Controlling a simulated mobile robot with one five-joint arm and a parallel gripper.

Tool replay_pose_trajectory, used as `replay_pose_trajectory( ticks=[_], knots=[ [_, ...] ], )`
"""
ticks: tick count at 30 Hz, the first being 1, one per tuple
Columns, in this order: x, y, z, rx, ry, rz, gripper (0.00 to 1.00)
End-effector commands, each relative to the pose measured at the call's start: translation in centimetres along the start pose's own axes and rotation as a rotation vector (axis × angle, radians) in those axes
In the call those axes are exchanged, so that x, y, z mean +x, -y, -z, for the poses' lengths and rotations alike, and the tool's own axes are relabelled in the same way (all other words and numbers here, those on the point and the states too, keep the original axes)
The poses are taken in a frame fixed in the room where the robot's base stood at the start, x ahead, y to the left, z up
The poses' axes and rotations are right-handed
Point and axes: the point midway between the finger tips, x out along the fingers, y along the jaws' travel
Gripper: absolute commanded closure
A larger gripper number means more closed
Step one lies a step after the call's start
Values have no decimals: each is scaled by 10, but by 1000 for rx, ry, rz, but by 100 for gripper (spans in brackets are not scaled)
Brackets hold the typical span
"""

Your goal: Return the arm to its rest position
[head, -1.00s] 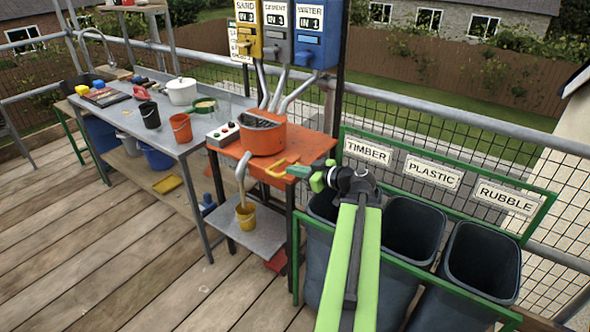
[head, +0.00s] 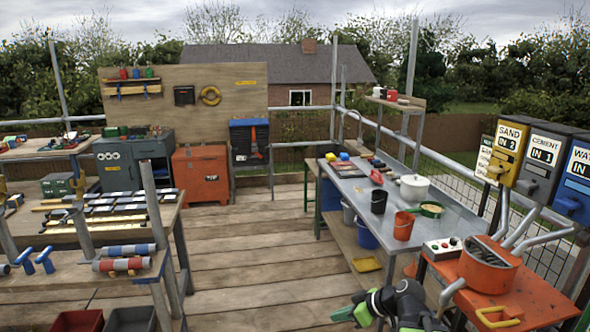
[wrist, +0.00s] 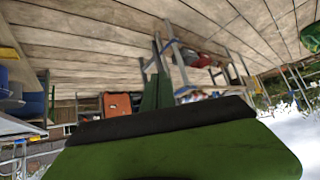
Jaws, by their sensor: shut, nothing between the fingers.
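My gripper (head: 352,311) shows at the bottom of the head view, right of the middle, as green parts pointing left from a dark wrist joint. It is shut and holds nothing. It is over the deck in front of the steel bench, left of the orange mixer table, apart from both as far as I can tell. The lower arm is cut off by the frame edge. In the wrist view a green and black part of my own arm fills the bottom, with slim green fingers (wrist: 158,92) beyond it. That view is upside down.
The steel bench (head: 384,206) holds buckets and a white pot. An orange mixer (head: 489,267) stands on a red table at right, beneath sand, cement and water dispensers (head: 545,158). A tool bench (head: 120,233) is at left. The plank deck (head: 250,245) between is clear.

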Motion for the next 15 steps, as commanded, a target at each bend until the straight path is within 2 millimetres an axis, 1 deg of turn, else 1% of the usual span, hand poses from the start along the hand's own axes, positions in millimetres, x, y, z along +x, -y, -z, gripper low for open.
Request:
replay_pose_trajectory(
  ticks=[1,3,5,6,8,12,15],
  knots=[
    [12,22,8,15,76,33,100],
    [26,46,4,65,202,51,100],
    [33,62,-5,128,321,39,100],
    [34,67,-13,178,393,15,100],
    [32,69,-27,263,489,-38,100],
    [8,55,-67,504,656,-219,100],
    [-8,49,-84,661,720,-340,100]
  ],
)
